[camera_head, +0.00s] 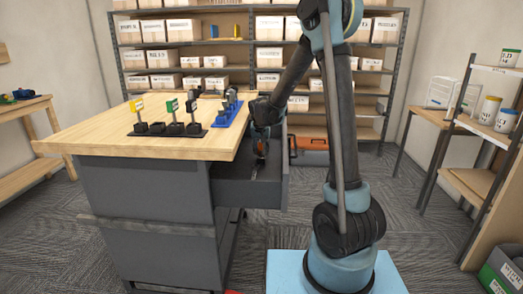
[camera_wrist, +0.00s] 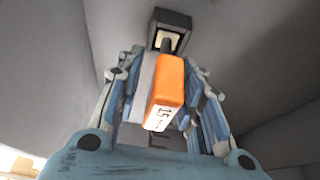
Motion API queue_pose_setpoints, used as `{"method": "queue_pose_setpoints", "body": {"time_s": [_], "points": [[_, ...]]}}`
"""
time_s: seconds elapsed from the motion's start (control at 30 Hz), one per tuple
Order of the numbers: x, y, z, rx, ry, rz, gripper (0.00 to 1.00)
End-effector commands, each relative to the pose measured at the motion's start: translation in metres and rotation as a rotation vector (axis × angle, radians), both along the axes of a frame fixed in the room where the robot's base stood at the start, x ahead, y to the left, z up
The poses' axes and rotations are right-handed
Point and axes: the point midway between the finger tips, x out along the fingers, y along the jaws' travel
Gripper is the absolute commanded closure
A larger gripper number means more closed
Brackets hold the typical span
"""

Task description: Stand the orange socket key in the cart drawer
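The orange socket key (camera_wrist: 168,85) has an orange block marked "15" and a short dark stem. The stem leads to a dark square end (camera_wrist: 170,30) with a pale middle. In the head view the key's orange (camera_head: 261,148) shows small inside the open grey cart drawer (camera_head: 286,182). My gripper (camera_head: 261,133) reaches down into the drawer from above. In the wrist view its fingers (camera_wrist: 163,75) lie on both sides of the orange block and appear closed on it. Whether the key's lower end touches the drawer floor cannot be told.
The wooden cart top (camera_head: 95,132) carries a black rack (camera_head: 168,130) with yellow-, green- and dark-marked keys, and a blue rack (camera_head: 229,110). Drawer walls close in around my gripper. Shelves with boxes stand behind; a side rack (camera_head: 490,135) stands at right.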

Motion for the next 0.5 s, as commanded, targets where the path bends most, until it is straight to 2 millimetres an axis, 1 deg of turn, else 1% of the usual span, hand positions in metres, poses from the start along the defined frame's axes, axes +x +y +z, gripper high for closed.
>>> {"method": "queue_pose_setpoints", "body": {"time_s": [0.27, 0.37, 0.5], "points": [[0.0, 0.0, 0.001, 0.0, 0.0, 0.0, 0.65], [-0.002, 0.0, 0.005, 0.0, 0.0, 0.0, 0.65], [-0.007, 0.0, 0.018, 0.0, 0.0, 0.001, 0.65]]}}
